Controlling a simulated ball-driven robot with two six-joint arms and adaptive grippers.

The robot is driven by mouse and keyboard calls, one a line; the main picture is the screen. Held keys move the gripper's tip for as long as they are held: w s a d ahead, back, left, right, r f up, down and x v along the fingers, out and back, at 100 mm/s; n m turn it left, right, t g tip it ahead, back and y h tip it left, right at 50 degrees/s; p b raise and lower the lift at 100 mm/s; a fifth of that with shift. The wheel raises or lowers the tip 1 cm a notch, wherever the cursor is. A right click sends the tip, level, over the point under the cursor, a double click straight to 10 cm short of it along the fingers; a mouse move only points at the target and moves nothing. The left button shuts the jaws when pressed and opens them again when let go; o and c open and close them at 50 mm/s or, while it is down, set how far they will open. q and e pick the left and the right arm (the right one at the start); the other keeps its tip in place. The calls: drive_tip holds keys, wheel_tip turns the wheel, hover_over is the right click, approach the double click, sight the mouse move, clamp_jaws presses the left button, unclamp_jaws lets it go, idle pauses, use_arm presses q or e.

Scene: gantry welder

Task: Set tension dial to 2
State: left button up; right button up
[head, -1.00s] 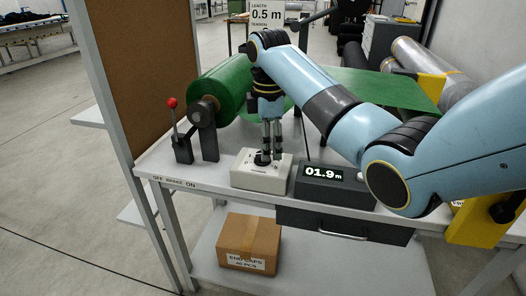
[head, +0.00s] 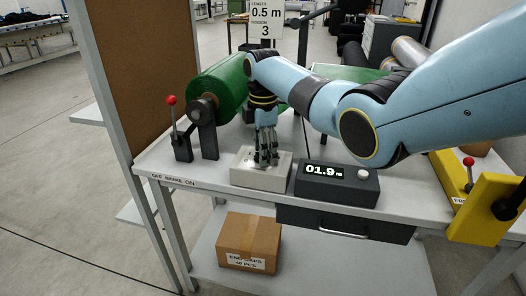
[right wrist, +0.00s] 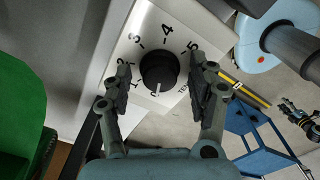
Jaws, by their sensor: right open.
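The tension dial is a round black knob (right wrist: 158,70) on a white box (right wrist: 205,25), with the numbers 1 to 5 printed around it. My right gripper (right wrist: 160,80) is open, with one finger on each side of the knob and visible gaps between. In the head view my right gripper (head: 266,158) points down over the box (head: 247,176) and hides the knob. My left gripper is not in view.
A sign (head: 265,18) reads length 0.5 m, tension 3. Right of the box, a dark counter (head: 337,184) shows 01.9 m. A red-tipped brake lever (head: 173,125) and a green roll (head: 217,88) stand to the left. A yellow part (head: 485,208) is at right.

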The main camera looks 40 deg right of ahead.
drive_tip(key=shift+f, duration=0.2)
drive_tip(key=shift+c, duration=0.4)
drive_tip(key=c, duration=1.1)
drive_tip(key=shift+o, duration=0.2)
drive_tip(key=shift+r, duration=0.1)
